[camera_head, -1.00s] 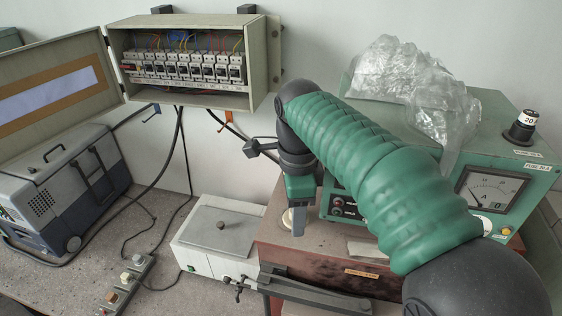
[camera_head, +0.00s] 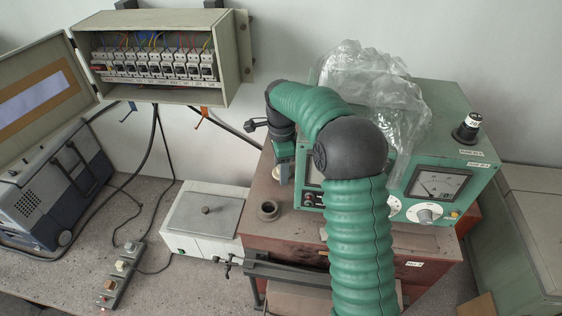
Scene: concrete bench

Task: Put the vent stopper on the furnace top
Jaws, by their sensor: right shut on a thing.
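The furnace is a reddish-brown box, its top (camera_head: 292,219) partly behind my right arm. A small dark round vent collar (camera_head: 267,210) stands on the left part of that top, with nothing in it that I can see. My right gripper (camera_head: 284,172) is shut on a small pale piece, which looks like the vent stopper (camera_head: 286,176). It is behind the vent collar and apart from it in the picture; its height above the top is hard to tell. My left gripper is out of view.
A green meter unit (camera_head: 455,205) with clear plastic on it stands on the right behind my arm. A white box with a knob (camera_head: 190,243) is left of the furnace. A breaker box (camera_head: 232,60) is on the wall. A power strip (camera_head: 122,275) lies on the bench.

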